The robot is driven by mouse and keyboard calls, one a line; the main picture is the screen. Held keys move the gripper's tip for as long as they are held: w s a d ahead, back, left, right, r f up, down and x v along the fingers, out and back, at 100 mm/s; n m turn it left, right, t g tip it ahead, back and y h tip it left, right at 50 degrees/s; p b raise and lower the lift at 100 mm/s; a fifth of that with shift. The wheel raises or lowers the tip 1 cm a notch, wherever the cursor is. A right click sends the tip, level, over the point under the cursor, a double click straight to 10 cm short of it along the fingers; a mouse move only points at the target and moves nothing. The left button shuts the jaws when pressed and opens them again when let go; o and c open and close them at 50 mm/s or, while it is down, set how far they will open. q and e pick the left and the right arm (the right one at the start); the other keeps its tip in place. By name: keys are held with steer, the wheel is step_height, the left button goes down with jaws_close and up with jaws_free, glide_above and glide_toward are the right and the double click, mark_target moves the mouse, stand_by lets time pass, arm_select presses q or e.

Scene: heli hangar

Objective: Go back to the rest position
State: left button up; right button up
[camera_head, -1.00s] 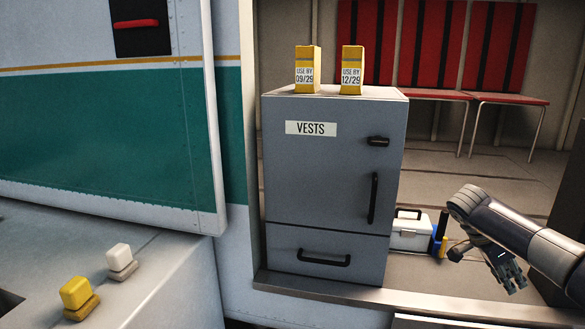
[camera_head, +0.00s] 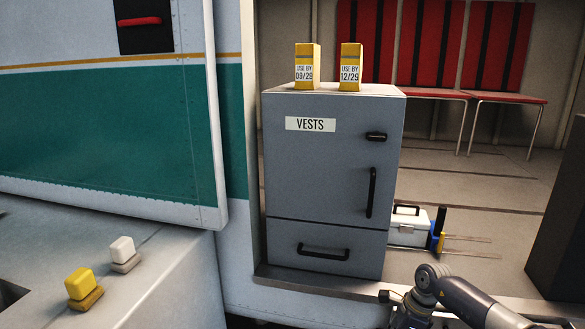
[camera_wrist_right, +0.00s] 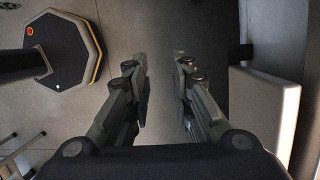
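My right arm is at the bottom right of the head view, and its gripper (camera_head: 408,316) is partly cut off by the lower edge, in front of the cabinet's sill. In the right wrist view my right gripper (camera_wrist_right: 160,88) is open, with a gap between its fingers and nothing in it; the floor shows below. My left gripper is not in view. The grey vests cabinet (camera_head: 330,165) stands closed, with two yellow boxes on top, labelled 09/29 (camera_head: 306,68) and 12/29 (camera_head: 350,68).
A white case (camera_head: 408,228) and a blue and yellow item (camera_head: 438,232) stand right of the cabinet. Red seats (camera_head: 430,50) line the back.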

steer(key=s+a+f+m+t+y, duration=0.2)
steer(key=a+f+m+t+y, duration=0.2)
steer(key=a+f+m+y, duration=0.65)
steer(key=s+a+f+m+t+h+b, duration=0.1)
steer(key=s+a+f+m+t+h, duration=0.25)
steer(key=f+m, duration=0.65)
steer(key=s+d+f+m+t+h, duration=0.1)
steer(key=s+d+f+m+h, duration=0.2)
steer(key=s+d+f+m, duration=0.25)
steer(key=s+d+f+m+t+h, duration=0.1)
steer(key=s+d+f+m+h, duration=0.2)
steer(key=f+m, duration=0.4)
steer(key=s+d+f+m+g+h, duration=0.1)
steer(key=s+f+m+g, duration=0.2)
steer(key=s, duration=1)
steer(key=s+d+f+m+g+h, duration=0.1)
steer(key=s+f+m, duration=0.5)
steer(key=s, duration=0.7)
steer(key=s+d+f+m+g+h+b, duration=0.1)
steer(key=s+f+m+g, duration=0.3)
steer(key=s, duration=1)
steer(key=shift+d+f+m+g+h, duration=0.35)
steer(key=shift+d+m+h, duration=0.2)
steer(key=shift+m, duration=0.45)
